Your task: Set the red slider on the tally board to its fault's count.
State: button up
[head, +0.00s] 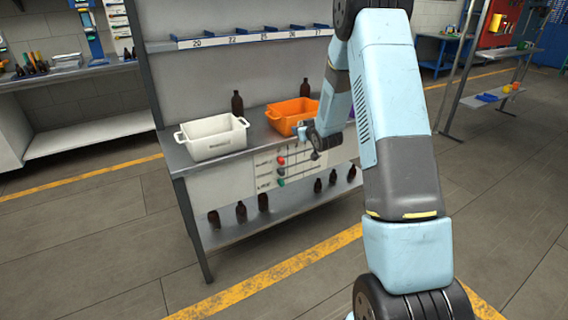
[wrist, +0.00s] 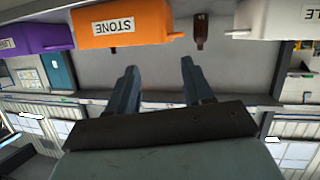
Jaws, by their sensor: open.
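The white tally board (head: 302,165) hangs under the front edge of the bench. Its rows carry small sliders near their left part; the red slider (head: 281,160) is in the top row, with other sliders below it. The row labels and numbers are too small to read. My gripper (head: 302,128) is in front of the orange crate, above and right of the red slider and apart from it. In the wrist view, which is upside down, my gripper (wrist: 159,66) is open with nothing between its fingers. The board does not show there.
A white crate (head: 212,138), an orange crate (head: 291,113) marked STONE and amber bottles (head: 237,104) stand on the bench. A purple crate (wrist: 36,32) shows in the wrist view. Several bottles (head: 241,212) stand on the lower shelf (head: 228,232). Floor before the bench is clear.

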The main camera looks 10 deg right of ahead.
notch_tip(320, 180, down, 11)
jog(key=w+t+y, duration=0.1)
jog(key=w+y, duration=0.1)
jog(key=t+y, duration=0.2)
send_near(283, 162)
jog(key=shift+n, duration=0.4)
jog(key=x, duration=1)
jog(key=shift+r, duration=0.15)
jog(key=shift+c, duration=0.5)
grip_shut()
